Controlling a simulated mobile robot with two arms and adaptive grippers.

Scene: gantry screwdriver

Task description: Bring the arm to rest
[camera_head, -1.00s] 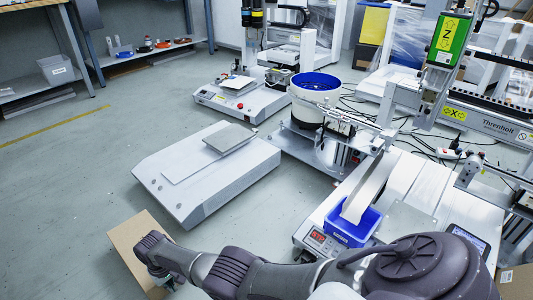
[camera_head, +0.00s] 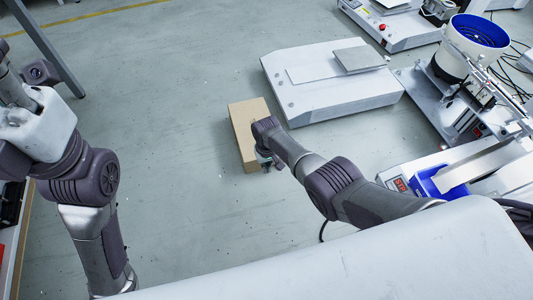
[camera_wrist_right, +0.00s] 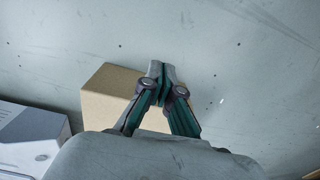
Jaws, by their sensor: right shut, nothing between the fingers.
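My right arm (camera_head: 345,187) reaches out from the lower right in the head view. Its gripper (camera_head: 272,166) hangs at the right edge of a brown cardboard box; I cannot tell its height above the box. In the right wrist view the gripper (camera_wrist_right: 164,72) has its fingertips together with nothing between them, in front of the box. My left arm (camera_head: 100,190) is folded upward at the left of the head view. Its fingers do not show.
The cardboard box (camera_head: 241,138) stands on the grey floor. A white flat machine base (camera_head: 320,95) lies behind it. A feeder with a blue bowl (camera_head: 470,45) and a blue bin (camera_head: 436,180) are at the right. The floor between my arms is clear.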

